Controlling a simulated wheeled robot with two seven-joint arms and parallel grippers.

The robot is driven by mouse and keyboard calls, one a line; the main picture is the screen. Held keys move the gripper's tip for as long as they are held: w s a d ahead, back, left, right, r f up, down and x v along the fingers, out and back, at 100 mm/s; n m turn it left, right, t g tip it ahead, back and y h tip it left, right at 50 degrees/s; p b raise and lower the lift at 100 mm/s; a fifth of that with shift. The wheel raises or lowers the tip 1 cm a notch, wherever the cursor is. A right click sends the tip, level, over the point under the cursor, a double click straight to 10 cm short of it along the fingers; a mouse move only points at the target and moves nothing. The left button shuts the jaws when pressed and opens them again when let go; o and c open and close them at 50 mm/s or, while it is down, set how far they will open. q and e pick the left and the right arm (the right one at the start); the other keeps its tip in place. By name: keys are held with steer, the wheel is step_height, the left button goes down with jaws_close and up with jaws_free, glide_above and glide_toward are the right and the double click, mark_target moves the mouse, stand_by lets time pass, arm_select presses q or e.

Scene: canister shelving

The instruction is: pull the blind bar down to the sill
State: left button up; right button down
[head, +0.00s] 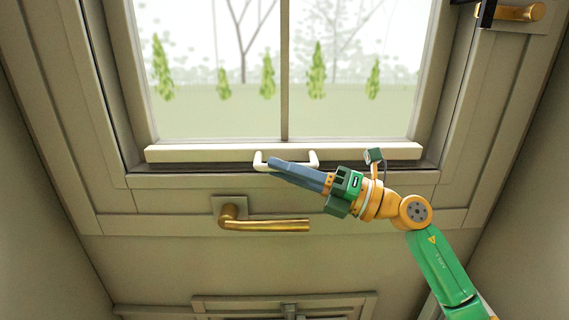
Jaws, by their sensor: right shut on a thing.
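The blind bar (200,153) is a long cream bar across the bottom of the window, nearly level. It lies close to the sill (160,181); I cannot tell whether they touch. A pale U-shaped handle (314,157) is at the middle of the bar. My right gripper (274,164) reaches in from the lower right, and its grey fingers are shut on the handle. The fingers cover part of the handle's lower edge. My left gripper is not in view.
A brass lever handle (265,225) sticks out just below the sill, under my right gripper. Another brass handle (518,12) is at the top right of the frame. Side walls stand left and right. A panelled piece (240,302) is at the bottom.

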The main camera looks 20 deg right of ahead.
steer(key=shift+w+f, duration=0.1)
steer(key=shift+f, duration=0.45)
steer(key=c, duration=1.1)
jaws_free()
steer(key=shift+d, duration=0.1)
steer(key=shift+o, duration=1.3)
steer(key=shift+w+d+f, duration=0.1)
steer(key=shift+w+f, duration=0.05)
steer(key=shift+w, duration=0.1)
